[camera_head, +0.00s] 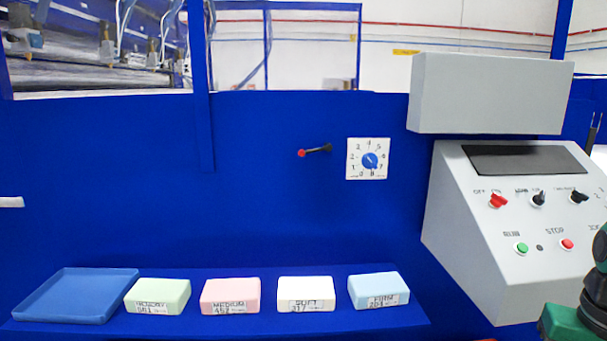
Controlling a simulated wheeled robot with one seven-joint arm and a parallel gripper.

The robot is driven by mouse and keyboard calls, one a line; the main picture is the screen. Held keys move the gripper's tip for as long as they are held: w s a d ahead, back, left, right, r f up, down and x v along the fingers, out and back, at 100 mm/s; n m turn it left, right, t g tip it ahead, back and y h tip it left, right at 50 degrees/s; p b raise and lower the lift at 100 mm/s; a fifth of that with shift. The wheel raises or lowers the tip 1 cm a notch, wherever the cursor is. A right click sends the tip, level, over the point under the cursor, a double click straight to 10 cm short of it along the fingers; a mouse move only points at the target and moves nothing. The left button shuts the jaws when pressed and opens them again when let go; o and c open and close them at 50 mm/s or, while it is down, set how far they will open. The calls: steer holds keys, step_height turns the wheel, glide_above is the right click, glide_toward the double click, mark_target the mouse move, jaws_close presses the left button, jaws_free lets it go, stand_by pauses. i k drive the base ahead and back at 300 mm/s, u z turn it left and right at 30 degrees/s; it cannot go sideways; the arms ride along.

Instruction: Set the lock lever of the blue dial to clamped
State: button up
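The blue dial (370,160) is a round blue knob on a square white plate with numbers, mounted on the blue wall panel right of centre. Just left of it is a lever (316,151) with a red ball at its left end and a black pivot at its right end. The lever lies nearly level, its red end slightly lower. No label for its clamped position is legible. My gripper's fingers do not show; only dark green and black parts, seemingly of my arm, show at the lower right edge.
A grey console (480,225) with switches and buttons stands right, below a grey box (490,95). Below the dial, a ledge holds a blue tray (50,312) and green (157,294), pink (230,294), white (306,291) and light blue (378,288) foam blocks. The panel around the lever is clear.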

mark_target(328, 147)
steer(key=z, duration=1)
steer(key=k, duration=1.15)
steer(key=u, duration=1)
steer(key=i, duration=1)
